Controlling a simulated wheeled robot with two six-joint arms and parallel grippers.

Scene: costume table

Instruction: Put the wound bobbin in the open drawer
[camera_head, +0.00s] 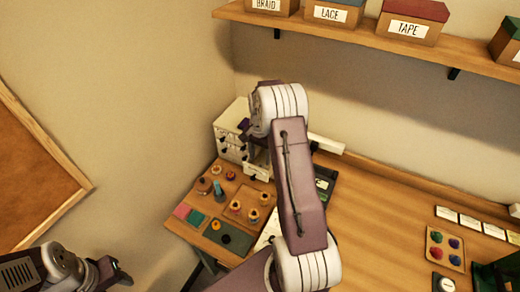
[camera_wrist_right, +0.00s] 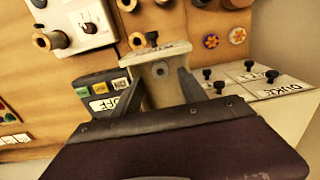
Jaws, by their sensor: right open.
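The white drawer cabinet (camera_head: 229,142) stands in the back left corner. One drawer (camera_head: 259,167) is pulled out at its front. In the right wrist view, the open drawer (camera_wrist_right: 150,62) shows a dark knob and a label. A small grey round thing (camera_wrist_right: 160,70) shows there; I cannot tell whether it is the wound bobbin. My right gripper (camera_wrist_right: 163,84) is open, its fingers spread on both sides of the drawer. In the head view my right arm hides part of the cabinet. My left gripper (camera_head: 118,272) is at the lower left, away from the table.
Several spools stand on the table, some on a wooden tray (camera_head: 232,213). More spools (camera_wrist_right: 52,40) show in the right wrist view. A dark box (camera_wrist_right: 100,95) with labels is beside the drawer. A shelf (camera_head: 340,30) with labelled boxes hangs above.

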